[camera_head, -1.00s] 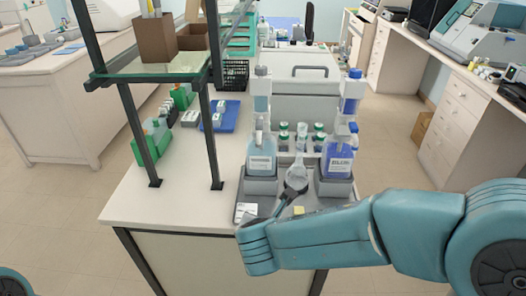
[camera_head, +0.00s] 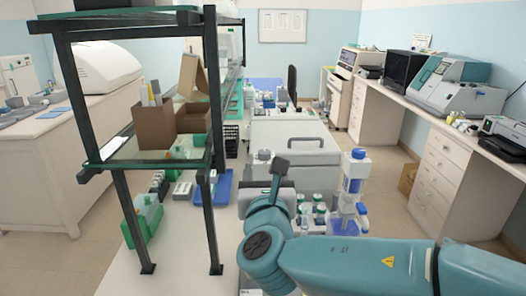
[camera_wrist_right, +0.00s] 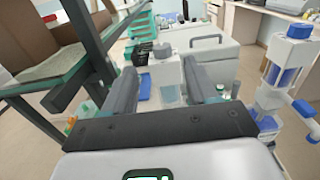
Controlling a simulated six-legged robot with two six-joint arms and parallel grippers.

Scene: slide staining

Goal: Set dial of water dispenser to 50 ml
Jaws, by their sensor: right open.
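The water dispenser (camera_wrist_right: 167,72) shows in the right wrist view between my finger pads, its white-grey top up and its lower part hidden by the gripper. In the head view only its top (camera_head: 262,156) shows behind my right arm. I cannot read its dial setting. My right gripper (camera_wrist_right: 160,80) is open, with its two dark fingers to either side of the dispenser; contact cannot be told. It is also in the head view (camera_head: 280,176). A second dispenser with blue parts (camera_head: 353,185) stands to the right, and also shows in the right wrist view (camera_wrist_right: 287,68). My left gripper is out of view.
A dark-framed shelf (camera_head: 212,130) with a glass board and brown boxes (camera_head: 155,126) stands close on the left. Green-capped bottles (camera_head: 319,212) stand behind my right arm. A white lidded box (camera_head: 293,137) lies farther back. A blue tray (camera_head: 221,186) is on the bench.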

